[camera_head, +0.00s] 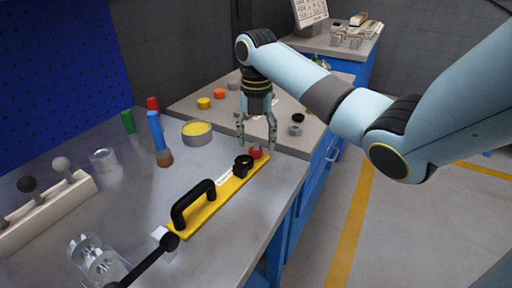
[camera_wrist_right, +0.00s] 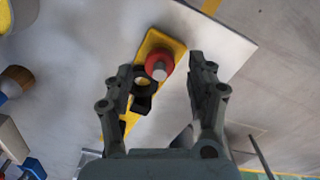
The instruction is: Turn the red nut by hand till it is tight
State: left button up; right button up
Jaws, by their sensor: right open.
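The red nut (camera_head: 256,153) sits near the far end of a yellow bar (camera_head: 208,212) lying on the workbench. In the right wrist view the nut (camera_wrist_right: 159,65) shows around a grey stud end. My right gripper (camera_head: 256,146) points down above the nut, its fingers open. In the wrist view the fingers (camera_wrist_right: 160,68) stand on either side of the nut, apart from it. A black ring-shaped part (camera_head: 243,166) is on the bar beside the nut. It also shows in the wrist view (camera_wrist_right: 143,93), close to one finger. My left gripper is out of view.
A black handle (camera_head: 193,204) rises from the bar's near part. A black rod (camera_head: 150,262) lies at the front. Bottles, a yellow-topped tin (camera_head: 197,132) and a brush (camera_head: 164,158) stand to the left. The bench's right edge is close to the nut.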

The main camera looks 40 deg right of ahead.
jog(key=shift+f, duration=1.45)
jog(key=c, duration=1.2)
jog(key=shift+o, duration=0.2)
jog(key=m+p, duration=0.1)
jog(key=p, duration=0.1)
jog(key=shift+r+p, duration=0.35)
jog(key=shift+p, duration=0.05)
jog(key=shift+f+m+p, duration=0.2)
jog(key=shift+m+p, duration=0.1)
jog(key=shift+p, duration=0.05)
jog(key=shift+f, duration=0.1)
jog(key=o, duration=1.2)
jog(key=shift+c, duration=0.2)
